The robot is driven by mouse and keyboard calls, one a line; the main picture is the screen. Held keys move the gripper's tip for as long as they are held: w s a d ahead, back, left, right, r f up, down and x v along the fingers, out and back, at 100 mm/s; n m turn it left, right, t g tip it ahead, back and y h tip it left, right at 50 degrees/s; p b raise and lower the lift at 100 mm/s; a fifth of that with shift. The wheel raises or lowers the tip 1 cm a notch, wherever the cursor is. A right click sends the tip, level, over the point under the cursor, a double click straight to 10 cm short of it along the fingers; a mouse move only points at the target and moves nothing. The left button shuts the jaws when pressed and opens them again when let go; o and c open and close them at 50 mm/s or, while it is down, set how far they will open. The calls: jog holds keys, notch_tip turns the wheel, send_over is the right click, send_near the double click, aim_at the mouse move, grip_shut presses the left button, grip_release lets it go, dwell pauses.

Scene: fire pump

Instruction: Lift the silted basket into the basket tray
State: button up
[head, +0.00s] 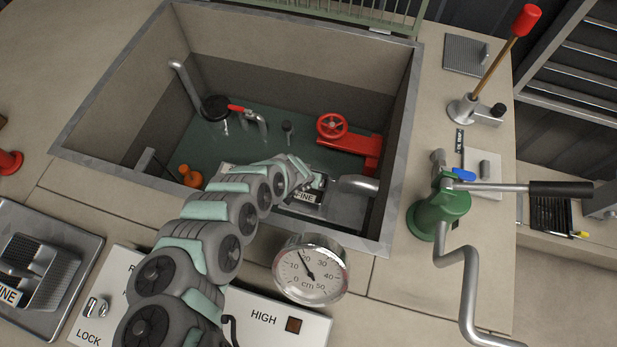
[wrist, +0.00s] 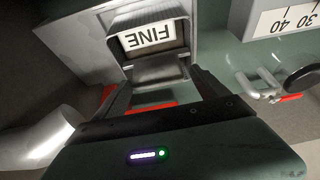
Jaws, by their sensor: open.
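A grey metal piece with a "FINE" label (head: 303,196) sits low in the sunken pit, at the near right wall. In the wrist view the same label (wrist: 150,38) shows upside down on a grey box-like piece inside a metal housing (wrist: 75,38); it looks like the basket. Silt inside it cannot be made out. My gripper (head: 318,182) is down in the pit beside it. In the wrist view my gripper (wrist: 156,84) is open, its fingers apart around the near side of the piece, with no visible grip. A grey metal tray (head: 88,262) at lower left carries another slotted "FINE" piece (head: 38,272).
The pit (head: 95,160) has high metal rims and holds greenish water. Inside are a red valve wheel (head: 333,126), an orange object (head: 190,176) and pipes. A round gauge (head: 310,268) and a green hand pump (head: 440,210) stand at the near and right edges.

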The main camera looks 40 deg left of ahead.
jog(key=b+x, duration=0.4)
jog(key=shift+w+d+f, duration=0.1)
jog(key=shift+d+f, duration=0.1)
jog(key=shift+f, duration=0.05)
jog(key=shift+w+a+f+b, duration=0.15)
jog(key=shift+f+b, duration=0.1)
jog(key=shift+b, duration=0.25)
jog(key=shift+r, duration=0.1)
grip_shut()
